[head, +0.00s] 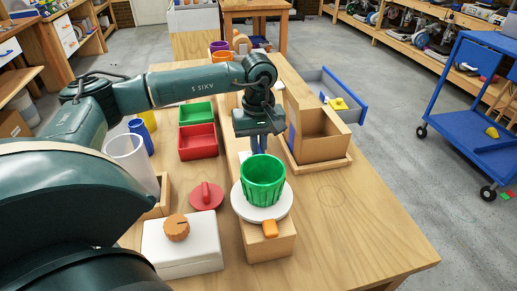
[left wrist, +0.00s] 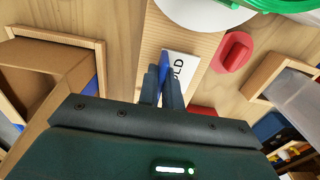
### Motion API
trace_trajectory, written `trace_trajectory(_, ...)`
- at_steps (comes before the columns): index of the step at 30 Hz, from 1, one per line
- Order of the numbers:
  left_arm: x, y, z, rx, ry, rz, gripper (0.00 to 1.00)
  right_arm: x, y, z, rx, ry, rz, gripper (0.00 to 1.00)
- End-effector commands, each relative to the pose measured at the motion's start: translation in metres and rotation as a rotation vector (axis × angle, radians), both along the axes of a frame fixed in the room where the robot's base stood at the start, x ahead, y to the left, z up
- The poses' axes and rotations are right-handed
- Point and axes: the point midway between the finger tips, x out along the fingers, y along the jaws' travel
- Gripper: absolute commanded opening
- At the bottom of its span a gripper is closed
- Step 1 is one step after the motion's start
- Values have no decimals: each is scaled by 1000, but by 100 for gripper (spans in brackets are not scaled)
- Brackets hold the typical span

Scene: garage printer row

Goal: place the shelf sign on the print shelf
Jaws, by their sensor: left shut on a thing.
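My left gripper (head: 259,148) reaches down over the long raised wooden board, which looks like the print shelf (head: 270,246), behind the green basket. It is shut on the shelf sign. In the left wrist view the sign (left wrist: 180,68) shows as a white card with black letters, partly hidden, with a blue strip (left wrist: 163,66) between the fingertips (left wrist: 162,75). In the head view the gripper and basket hide most of the sign. The board (left wrist: 203,44) lies under the fingers; I cannot tell whether the sign touches it. My right gripper is not in view.
A wooden box (head: 318,149) stands right; red (head: 198,143) and green bins stand left. The table's right front is clear.

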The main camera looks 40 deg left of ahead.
Motion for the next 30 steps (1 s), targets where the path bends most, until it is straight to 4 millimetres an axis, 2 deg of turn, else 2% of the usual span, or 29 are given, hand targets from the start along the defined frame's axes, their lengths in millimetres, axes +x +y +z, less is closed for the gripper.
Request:
trace_trajectory(2, 0, 0, -8, -1, 1, 0, 0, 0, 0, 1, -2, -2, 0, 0)
trace_trajectory(12, 0, 0, -13, -1, -1, -1, 0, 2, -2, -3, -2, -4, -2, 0)
trace_trajectory(13, 0, 0, -11, -1, -1, -1, 9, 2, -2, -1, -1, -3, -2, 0)
trace_trajectory(20, 0, 0, -11, -1, -1, -1, 28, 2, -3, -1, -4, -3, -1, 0)
trace_trajectory(30, 1, 0, -5, -1, -3, -1, 28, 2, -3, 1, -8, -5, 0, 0)
